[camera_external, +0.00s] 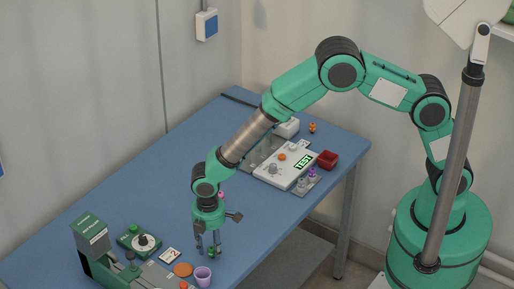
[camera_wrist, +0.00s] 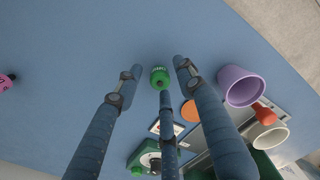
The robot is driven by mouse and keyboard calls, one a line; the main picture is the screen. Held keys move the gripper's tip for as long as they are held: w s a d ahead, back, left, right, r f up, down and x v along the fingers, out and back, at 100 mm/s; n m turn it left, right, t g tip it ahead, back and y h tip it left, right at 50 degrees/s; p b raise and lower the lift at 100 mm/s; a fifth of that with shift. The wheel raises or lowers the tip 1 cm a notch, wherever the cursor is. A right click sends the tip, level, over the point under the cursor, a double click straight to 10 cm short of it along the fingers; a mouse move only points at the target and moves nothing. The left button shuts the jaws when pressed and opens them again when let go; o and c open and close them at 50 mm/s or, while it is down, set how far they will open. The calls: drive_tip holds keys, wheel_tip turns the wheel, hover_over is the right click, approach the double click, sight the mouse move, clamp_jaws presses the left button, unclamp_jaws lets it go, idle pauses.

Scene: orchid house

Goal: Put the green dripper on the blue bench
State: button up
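The green dripper (camera_wrist: 159,78) is a small green piece with a pale band, seen between the fingertips in the wrist view. It also shows as a small green spot among the fingers in the external view (camera_external: 212,252). My gripper (camera_external: 209,250) points down over the front part of the blue bench (camera_external: 170,185). In the wrist view, my gripper (camera_wrist: 158,72) has its fingers spread around the dripper, with gaps at left and right. The third finger comes close below it; contact cannot be told. Whether the dripper touches the bench is unclear.
A purple cup (camera_external: 203,277), an orange disc (camera_external: 183,269) and a green device (camera_external: 139,241) stand close by at the front left. A white panel (camera_external: 282,166) and red bowl (camera_external: 327,159) are farther back. The bench middle is mostly clear.

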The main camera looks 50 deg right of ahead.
sight(211, 248)
wheel_tip(211, 248, up, 12)
drive_tip(key=p, duration=0.1)
drive_tip(key=shift+p, duration=0.35)
drive_tip(key=shift+r, duration=0.1)
idle(0.7)
drive_tip(key=s+d+r+m+t+y, duration=0.1)
drive_tip(key=s+d+r+m, duration=0.25)
drive_tip(key=d+r, duration=0.95)
drive_tip(key=s+d+r+m+t, duration=0.2)
drive_tip(key=d+r+m, duration=0.2)
drive_tip(key=d+r, duration=0.95)
drive_tip(key=s+d+r+m+t, duration=0.1)
drive_tip(key=s+d+r+m, duration=0.2)
drive_tip(key=s+d, duration=0.5)
drive_tip(key=s+d+r+m+t+h, duration=0.1)
drive_tip(key=s+d+r+m, duration=0.2)
drive_tip(key=s+d, duration=0.6)
drive_tip(key=s+m, duration=0.1)
drive_tip(key=s, duration=0.3)
drive_tip(key=shift+s+d+t, duration=0.25)
drive_tip(key=shift+s+t, duration=0.05)
drive_tip(key=shift+s, duration=0.05)
